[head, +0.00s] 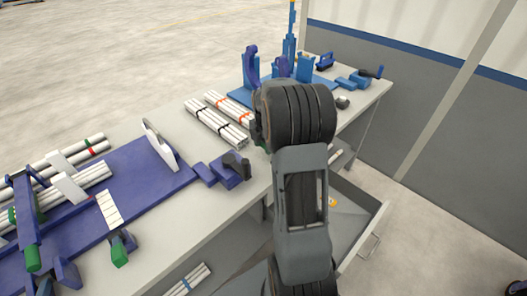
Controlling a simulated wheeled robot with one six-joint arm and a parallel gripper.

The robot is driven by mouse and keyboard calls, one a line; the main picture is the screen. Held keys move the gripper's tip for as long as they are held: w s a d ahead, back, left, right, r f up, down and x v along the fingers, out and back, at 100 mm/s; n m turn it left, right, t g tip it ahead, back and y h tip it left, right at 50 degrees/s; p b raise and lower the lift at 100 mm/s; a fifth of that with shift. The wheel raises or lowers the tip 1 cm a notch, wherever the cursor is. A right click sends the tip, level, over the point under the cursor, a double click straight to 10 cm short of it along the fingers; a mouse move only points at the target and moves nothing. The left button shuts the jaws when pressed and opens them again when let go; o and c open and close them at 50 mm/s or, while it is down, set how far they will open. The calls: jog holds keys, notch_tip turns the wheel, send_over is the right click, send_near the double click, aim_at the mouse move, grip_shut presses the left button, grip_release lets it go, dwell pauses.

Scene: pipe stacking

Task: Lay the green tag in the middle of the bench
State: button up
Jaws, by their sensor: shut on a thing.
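My arm rises through the middle of the head view, and its dark upper joint covers part of the bench. My gripper is not visible; it may be hidden behind the arm. I cannot pick out the green tag for certain. The bench (150,127) is a long light-grey top running from the lower left to the upper right. Part of its middle shows bare beside two bundles of white pipes, one with dark bands (216,121) and one with orange bands (230,107).
A blue fixture (130,180) with white pipes (75,185) and green-ended clamps (121,250) fills the left of the bench. Blue fixtures (250,68) stand at the far end. An open drawer (350,225) juts out at right. A grey wall (430,120) stands behind it.

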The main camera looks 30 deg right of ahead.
aim_at(264, 157)
jog(key=shift+w+f, duration=0.25)
jog(key=shift+f, duration=0.15)
jog(key=shift+d+f, duration=0.1)
jog(key=shift+f, duration=1.4)
jog(key=shift+f, duration=0.1)
jog(key=shift+f, duration=0.15)
jog(key=o, duration=0.9)
notch_tip(264, 157, up, 12)
jog(key=shift+r+p, duration=0.2)
jog(key=shift+p, duration=0.2)
jog(key=shift+r, duration=0.1)
